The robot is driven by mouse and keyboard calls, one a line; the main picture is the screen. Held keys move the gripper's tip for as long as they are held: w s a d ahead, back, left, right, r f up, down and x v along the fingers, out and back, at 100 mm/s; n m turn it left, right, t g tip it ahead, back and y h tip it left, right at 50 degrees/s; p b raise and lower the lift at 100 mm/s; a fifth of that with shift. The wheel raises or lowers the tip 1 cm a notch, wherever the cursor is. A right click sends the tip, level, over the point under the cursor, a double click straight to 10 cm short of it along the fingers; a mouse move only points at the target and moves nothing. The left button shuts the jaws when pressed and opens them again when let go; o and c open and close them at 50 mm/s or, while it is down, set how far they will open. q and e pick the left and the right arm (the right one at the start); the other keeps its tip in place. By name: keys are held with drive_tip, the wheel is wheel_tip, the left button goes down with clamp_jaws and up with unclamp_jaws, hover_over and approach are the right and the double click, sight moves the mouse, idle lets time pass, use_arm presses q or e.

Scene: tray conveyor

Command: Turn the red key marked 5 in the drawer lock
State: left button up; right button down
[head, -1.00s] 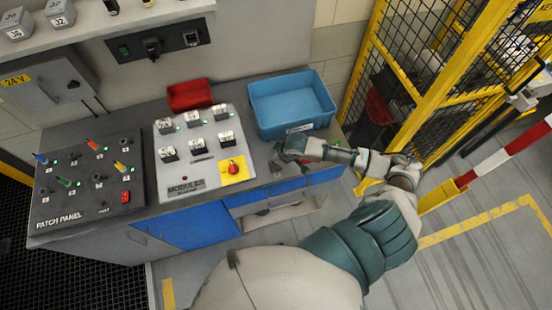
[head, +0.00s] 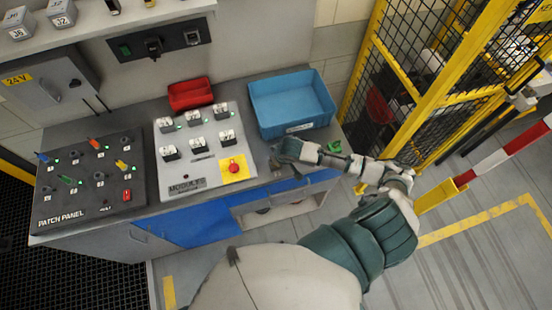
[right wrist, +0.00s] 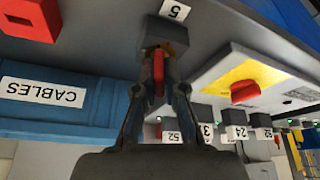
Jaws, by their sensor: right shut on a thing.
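The red key (right wrist: 158,72) is between my right gripper's fingertips in the right wrist view. Its far end meets a dark lock block (right wrist: 167,32) with a brass-coloured part, below a white tag marked 5 (right wrist: 175,10). How deep the key sits is hidden. My right gripper (right wrist: 160,92) is shut on the key. In the head view my right gripper (head: 277,158) is at the worktop's front edge, in front of the blue bin and right of the modules panel; the key cannot be made out there. My left gripper is not in view.
The blue bin (head: 257,107), labelled CABLES in the wrist view, stands behind my gripper. The modules panel (head: 165,185) with a red knob (head: 233,169) is to its left. A small green object (head: 334,146) lies right of it. A yellow mesh fence (head: 395,70) stands at the right.

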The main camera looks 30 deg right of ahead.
drive_tip(key=shift+w+r, duration=0.15)
drive_tip(key=m+h, duration=0.1)
drive_tip(key=m, duration=0.2)
drive_tip(key=c, duration=1.2)
unclamp_jaws()
drive_tip(key=v, duration=1.1)
drive_tip(key=shift+s+a+r, duration=0.1)
drive_tip(key=shift+s+r, duration=0.15)
drive_tip(key=shift+r, duration=0.05)
